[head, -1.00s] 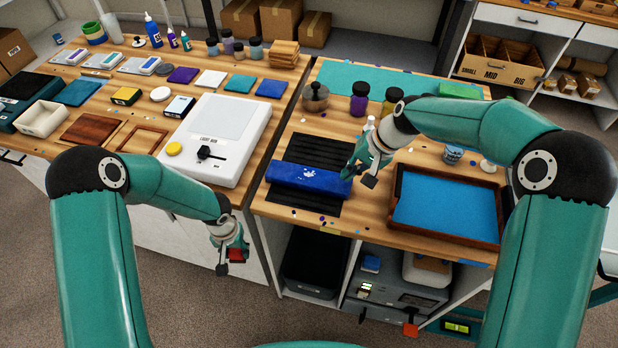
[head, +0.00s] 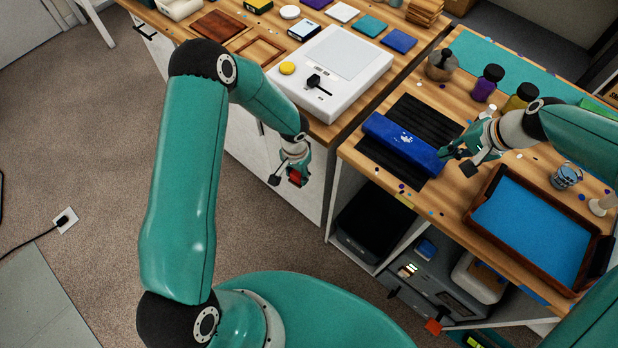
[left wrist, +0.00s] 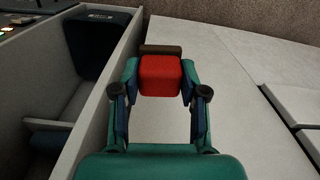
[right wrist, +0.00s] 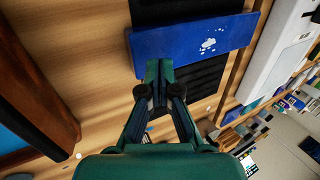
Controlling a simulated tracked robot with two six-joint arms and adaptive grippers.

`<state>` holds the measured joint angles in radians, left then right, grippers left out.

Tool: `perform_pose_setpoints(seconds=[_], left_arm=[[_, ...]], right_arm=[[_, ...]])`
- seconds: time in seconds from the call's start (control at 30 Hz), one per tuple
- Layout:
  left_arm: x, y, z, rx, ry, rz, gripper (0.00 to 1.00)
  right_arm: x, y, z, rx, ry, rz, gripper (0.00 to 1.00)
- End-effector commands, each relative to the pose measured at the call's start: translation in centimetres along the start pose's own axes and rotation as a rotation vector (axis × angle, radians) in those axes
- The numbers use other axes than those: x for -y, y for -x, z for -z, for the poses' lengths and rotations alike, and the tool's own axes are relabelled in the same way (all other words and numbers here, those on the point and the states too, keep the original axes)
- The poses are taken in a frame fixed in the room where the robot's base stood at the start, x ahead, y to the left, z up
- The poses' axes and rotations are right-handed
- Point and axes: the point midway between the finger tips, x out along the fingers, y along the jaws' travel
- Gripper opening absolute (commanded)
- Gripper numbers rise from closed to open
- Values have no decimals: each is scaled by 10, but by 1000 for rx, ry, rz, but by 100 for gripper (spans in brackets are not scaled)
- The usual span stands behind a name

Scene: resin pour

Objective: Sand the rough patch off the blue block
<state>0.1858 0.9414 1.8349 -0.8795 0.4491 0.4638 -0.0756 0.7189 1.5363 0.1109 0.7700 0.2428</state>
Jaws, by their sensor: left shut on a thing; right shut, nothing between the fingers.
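The blue block (head: 388,136) lies across a black ribbed mat (head: 424,112) on the right bench. A whitish rough patch (head: 405,137) shows on its top and in the right wrist view (right wrist: 209,45). My right gripper (head: 458,160) is shut and empty at the block's right end. In the right wrist view its fingertips (right wrist: 160,68) meet the block's near edge; I cannot tell if they press on it. My left gripper (head: 291,172) is shut on a red block (left wrist: 160,77) with a brown face, held in front of the left bench, away from the blue block.
A wooden tray (head: 475,205) with a blue bed lies right of the blue block. Jars (head: 488,80) and a metal pot (head: 440,64) stand behind. A white light box (head: 345,100) sits on the left bench. Open shelves lie below the right bench.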

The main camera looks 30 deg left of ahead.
Motion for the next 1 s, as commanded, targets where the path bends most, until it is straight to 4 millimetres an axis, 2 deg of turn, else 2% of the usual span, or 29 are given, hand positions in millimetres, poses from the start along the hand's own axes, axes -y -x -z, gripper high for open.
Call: perform_pose_setpoints(seconds=[0.03, 0.27, 0.4, 0.6, 0.87, 1.0], left_arm=[[16, -5, 2, 1, -33, 1, 15], [88, -15, 9, 0, -253, 1, 15], [136, -19, 7, 1, -389, 2, 15], [197, -21, -3, 2, -566, 1, 15], [254, -20, -20, 3, -729, 0, 15], [268, 16, -8, -1, -724, 5, 15]], right_arm=[[0, 0, 0, 0, 0, 0, 0], [0, 0, 0, 0, 1, 0, 0], [0, 0, 0, 0, 1, 0, 0], [1, 0, 0, 0, 1, 0, 0], [1, 0, 0, 0, 1, 0, 0], [1, 0, 0, 0, 1, 0, 0]])
